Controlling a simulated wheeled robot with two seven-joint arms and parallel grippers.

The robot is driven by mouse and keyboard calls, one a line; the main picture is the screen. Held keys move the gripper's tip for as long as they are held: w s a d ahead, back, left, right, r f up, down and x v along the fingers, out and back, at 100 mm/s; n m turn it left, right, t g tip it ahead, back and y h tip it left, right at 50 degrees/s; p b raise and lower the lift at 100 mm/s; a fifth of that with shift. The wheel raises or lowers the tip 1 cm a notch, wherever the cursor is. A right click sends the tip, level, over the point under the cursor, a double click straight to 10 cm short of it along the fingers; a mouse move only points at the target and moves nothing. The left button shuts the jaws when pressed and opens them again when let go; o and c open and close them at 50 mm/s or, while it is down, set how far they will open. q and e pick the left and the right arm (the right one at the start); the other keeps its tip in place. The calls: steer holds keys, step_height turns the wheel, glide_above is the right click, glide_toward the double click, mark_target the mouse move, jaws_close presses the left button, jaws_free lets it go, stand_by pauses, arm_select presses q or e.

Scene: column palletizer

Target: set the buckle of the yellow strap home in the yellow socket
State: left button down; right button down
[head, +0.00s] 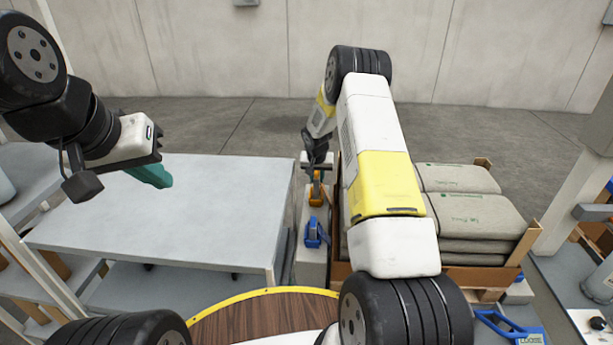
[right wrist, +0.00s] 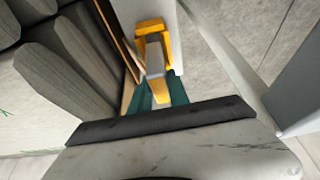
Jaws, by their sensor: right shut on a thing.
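The yellow socket (head: 317,192) stands on a narrow grey ledge in the head view, just below my right gripper (head: 317,168). In the right wrist view a yellow frame, which looks like this socket (right wrist: 150,27), is straight ahead of the fingers. My right gripper (right wrist: 158,94) has teal fingers shut on a yellow piece, which looks like the buckle (right wrist: 159,90). A grey part (right wrist: 155,60) reaches from it into the yellow frame; how deep it sits I cannot tell. No strap webbing is clear. My left gripper (head: 152,175) hangs over the table, its fingers seen side-on.
A blue socket (head: 314,233) stands nearer on the same ledge (head: 312,262). A bare grey table (head: 190,205) is to the left. Stacked grey sacks (head: 465,205) in a wooden crate stand close on the right. A blue-handled device (head: 510,330) is at lower right.

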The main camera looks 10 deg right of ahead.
mark_target(317, 186)
steer(key=shift+f, duration=2)
steer(key=shift+f, duration=0.1)
steer(key=c, duration=1.3)
jaws_free()
steer(key=shift+f, duration=0.1)
steer(key=shift+o, duration=0.2)
